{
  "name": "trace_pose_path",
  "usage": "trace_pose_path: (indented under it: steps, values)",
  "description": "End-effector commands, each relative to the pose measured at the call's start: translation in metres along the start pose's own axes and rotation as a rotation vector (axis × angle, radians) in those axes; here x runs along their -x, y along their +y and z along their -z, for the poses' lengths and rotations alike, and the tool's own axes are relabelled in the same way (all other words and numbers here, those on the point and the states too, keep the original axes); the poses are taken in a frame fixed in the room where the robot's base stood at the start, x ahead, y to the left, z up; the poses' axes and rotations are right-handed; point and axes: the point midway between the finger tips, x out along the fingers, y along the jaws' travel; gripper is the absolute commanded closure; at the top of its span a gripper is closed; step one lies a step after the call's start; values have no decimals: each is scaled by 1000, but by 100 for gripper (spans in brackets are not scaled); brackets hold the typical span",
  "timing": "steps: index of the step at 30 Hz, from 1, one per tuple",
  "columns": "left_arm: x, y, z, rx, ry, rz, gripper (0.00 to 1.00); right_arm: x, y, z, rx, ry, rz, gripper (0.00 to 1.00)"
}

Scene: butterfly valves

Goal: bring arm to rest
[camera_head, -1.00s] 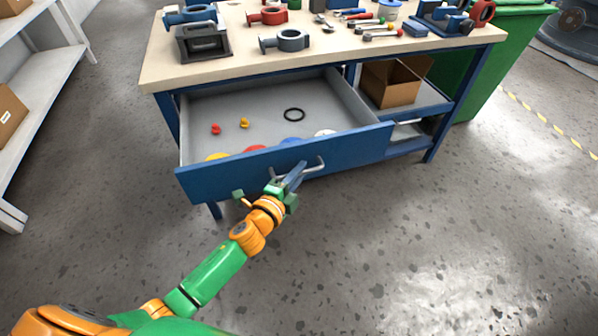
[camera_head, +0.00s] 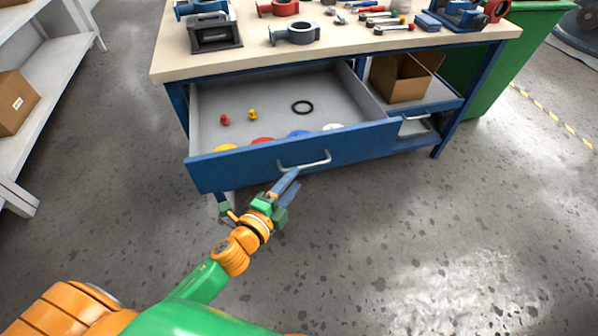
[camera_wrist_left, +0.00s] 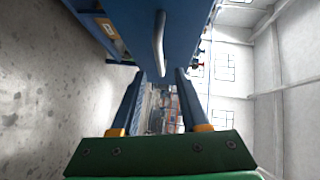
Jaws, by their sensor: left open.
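My left gripper (camera_head: 290,186) is in front of the pulled-out blue drawer (camera_head: 235,172), just below its silver handle (camera_head: 304,163). Its fingers are apart and hold nothing. In the left wrist view the open fingers (camera_wrist_left: 160,90) point toward the drawer front, and the handle (camera_wrist_left: 160,42) shows ahead of them, not between them. My left arm (camera_head: 235,250) reaches in from the lower left. My right gripper is in neither view.
The drawer holds a black ring (camera_head: 302,107), small red and yellow parts and several coloured discs. The workbench (camera_head: 250,55) carries valve bodies and tools. A cardboard box (camera_head: 402,82) sits on its lower shelf. A white shelf rack (camera_head: 45,110) stands left. The floor in front is clear.

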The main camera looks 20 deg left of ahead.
Motion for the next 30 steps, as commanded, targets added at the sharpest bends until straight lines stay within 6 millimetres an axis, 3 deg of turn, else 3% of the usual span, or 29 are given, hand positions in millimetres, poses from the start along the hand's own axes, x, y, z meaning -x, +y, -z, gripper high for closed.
trace_pose_path:
  steps: [12,16,19,22,26,30]
  values:
    - [2,0,0,1,-2,0,55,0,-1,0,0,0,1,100]
    - [10,5,-17,157,-118,-44,55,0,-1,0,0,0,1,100]
    - [31,23,-38,414,-302,-137,55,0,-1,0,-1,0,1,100]
    - [60,48,-46,663,-473,-252,55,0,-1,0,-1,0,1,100]
    - [102,78,-41,918,-656,-408,55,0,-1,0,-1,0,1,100]
    - [148,102,-21,1126,-819,-581,55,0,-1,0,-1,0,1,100]
